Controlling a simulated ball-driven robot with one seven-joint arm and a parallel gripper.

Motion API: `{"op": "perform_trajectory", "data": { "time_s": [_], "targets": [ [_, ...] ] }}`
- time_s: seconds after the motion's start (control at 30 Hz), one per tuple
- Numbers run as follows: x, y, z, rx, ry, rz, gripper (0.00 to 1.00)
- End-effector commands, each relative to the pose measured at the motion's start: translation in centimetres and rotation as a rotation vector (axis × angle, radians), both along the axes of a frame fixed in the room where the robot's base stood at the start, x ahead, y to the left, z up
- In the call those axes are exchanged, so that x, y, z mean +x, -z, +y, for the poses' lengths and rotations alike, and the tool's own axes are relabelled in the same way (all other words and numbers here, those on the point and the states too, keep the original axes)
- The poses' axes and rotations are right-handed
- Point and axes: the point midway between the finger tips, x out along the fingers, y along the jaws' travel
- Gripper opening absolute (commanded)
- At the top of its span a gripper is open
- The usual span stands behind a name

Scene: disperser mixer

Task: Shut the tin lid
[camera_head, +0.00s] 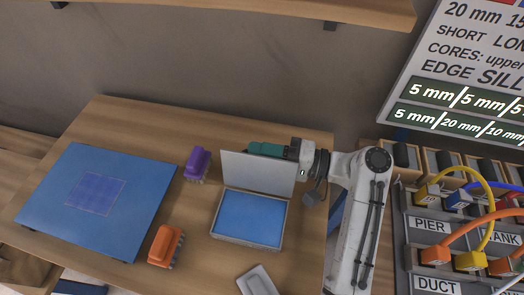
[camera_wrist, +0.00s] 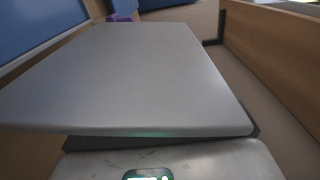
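The tin (camera_head: 250,243) is a shallow grey box with a blue inside, on the wooden table. Its pale grey lid (camera_head: 257,172) stands up steeply along the tin's far edge, so the tin is open. My gripper (camera_head: 265,149), with a teal end part, is at the lid's upper edge, on its far side and partly hidden by it. In the wrist view the lid (camera_wrist: 140,80) fills the middle and hides my fingertips. I cannot tell whether they touch the lid or how far apart they are.
A purple object (camera_head: 197,164) stands left of the lid, and an orange one (camera_head: 165,246) is left of the tin. A large blue mat (camera_head: 60,205) covers the table's left. A grey tray (camera_head: 257,282) is at the front. A panel with cables (camera_head: 430,238) stands right.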

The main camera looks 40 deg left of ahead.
Motion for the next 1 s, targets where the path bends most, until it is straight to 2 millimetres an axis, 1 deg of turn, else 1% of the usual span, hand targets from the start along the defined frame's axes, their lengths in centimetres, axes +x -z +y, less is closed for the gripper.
{"op": "perform_trajectory", "data": {
  "time_s": [0.03, 0.2, 1.0],
  "targets": [
    [0.00, 0.04, -0.01, -0.001, 0.000, -0.001, 0.16],
    [-0.03, 0.12, -0.04, -0.003, -0.001, 0.001, 0.00],
    [-0.52, 0.46, -0.18, -0.008, -0.004, 0.004, 0.00]
  ]
}}
